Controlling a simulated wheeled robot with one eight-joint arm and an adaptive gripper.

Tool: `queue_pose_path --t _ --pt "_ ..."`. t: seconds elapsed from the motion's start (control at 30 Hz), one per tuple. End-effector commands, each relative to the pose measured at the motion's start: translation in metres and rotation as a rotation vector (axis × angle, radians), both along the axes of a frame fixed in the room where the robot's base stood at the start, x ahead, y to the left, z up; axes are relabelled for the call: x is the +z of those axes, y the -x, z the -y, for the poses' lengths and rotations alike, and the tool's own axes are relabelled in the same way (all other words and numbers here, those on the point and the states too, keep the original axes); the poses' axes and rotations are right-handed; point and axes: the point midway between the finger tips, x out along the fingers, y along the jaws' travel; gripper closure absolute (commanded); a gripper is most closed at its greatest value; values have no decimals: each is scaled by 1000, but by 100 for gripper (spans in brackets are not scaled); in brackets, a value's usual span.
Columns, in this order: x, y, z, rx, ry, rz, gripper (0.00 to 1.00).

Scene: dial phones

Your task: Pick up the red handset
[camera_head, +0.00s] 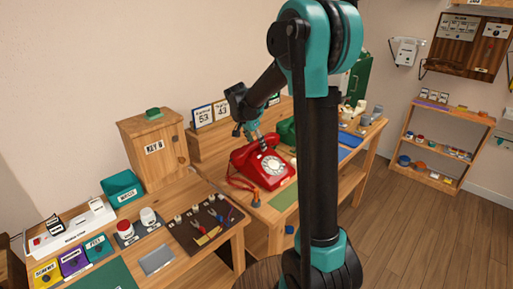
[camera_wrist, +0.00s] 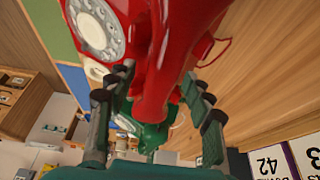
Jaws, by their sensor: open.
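The red dial phone (camera_head: 278,175) stands on the wooden table, its white dial facing right. Its red handset (camera_head: 241,154) lies on top, partly hidden by my gripper (camera_head: 257,135), which reaches down to it from above. In the wrist view, the red handset (camera_wrist: 156,85) runs between the two open fingers of my gripper (camera_wrist: 160,95), with a finger on each side. The phone's dial (camera_wrist: 97,28) shows at upper left. I cannot tell whether either finger touches the handset.
A green phone (camera_head: 287,130) stands just behind the red one. A wooden cabinet (camera_head: 155,148) and a teal bin (camera_head: 121,188) are on the left. A tool board (camera_head: 208,222) lies on the front table. A small orange-and-blue figure (camera_head: 256,199) stands before the phone.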

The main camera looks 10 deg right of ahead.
Motion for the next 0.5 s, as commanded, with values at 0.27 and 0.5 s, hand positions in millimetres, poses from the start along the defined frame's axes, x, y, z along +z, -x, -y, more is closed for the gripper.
queue_pose_path --t 0.27,0.5 --pt "0 0 0 0 0 0 57" --pt "0 0 0 0 0 0 87"
